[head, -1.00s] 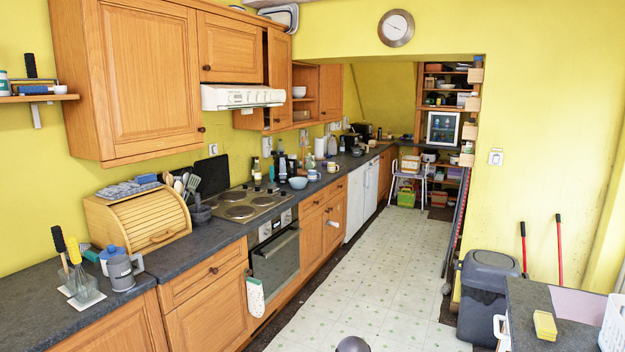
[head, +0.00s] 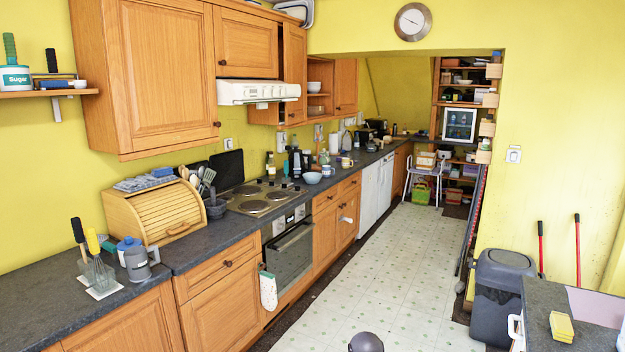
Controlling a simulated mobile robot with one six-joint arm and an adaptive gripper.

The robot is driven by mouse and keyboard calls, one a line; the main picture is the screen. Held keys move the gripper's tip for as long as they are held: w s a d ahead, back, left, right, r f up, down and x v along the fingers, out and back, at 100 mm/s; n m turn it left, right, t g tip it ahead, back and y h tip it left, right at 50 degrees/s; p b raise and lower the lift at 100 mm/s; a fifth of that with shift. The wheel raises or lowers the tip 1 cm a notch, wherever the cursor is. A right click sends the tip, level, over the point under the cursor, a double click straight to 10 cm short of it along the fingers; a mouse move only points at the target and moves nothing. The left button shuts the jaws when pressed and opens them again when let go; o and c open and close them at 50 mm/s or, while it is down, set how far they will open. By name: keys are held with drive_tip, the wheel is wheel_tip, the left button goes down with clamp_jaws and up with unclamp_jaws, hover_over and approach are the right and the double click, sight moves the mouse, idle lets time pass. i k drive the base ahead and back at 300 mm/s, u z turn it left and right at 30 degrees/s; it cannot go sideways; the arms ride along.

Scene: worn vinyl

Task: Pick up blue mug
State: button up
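A small bluish mug (head: 327,171) stands upright on the dark worktop (head: 207,240) along the left wall, past the hob. It is small in the head view, so its exact shade and handle are hard to make out. A yellowish mug (head: 347,162) stands just behind it to the right, and a light blue bowl (head: 312,178) sits just in front of it to the left. My gripper is not in view. Only a dark rounded part, likely of my own arm, shows at the bottom edge.
A hob (head: 262,196), a wooden bread bin (head: 155,212) and a grey jug (head: 138,264) line the nearer worktop. A dark bin (head: 502,295) and a counter with a yellow sponge (head: 561,327) stand right. The pale floor (head: 395,270) between is clear.

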sight(326, 169)
drive_tip(key=z, duration=0.1)
drive_tip(key=i, duration=3.3)
drive_tip(key=z, duration=0.3)
drive_tip(key=i, duration=2.55)
drive_tip(key=z, duration=0.05)
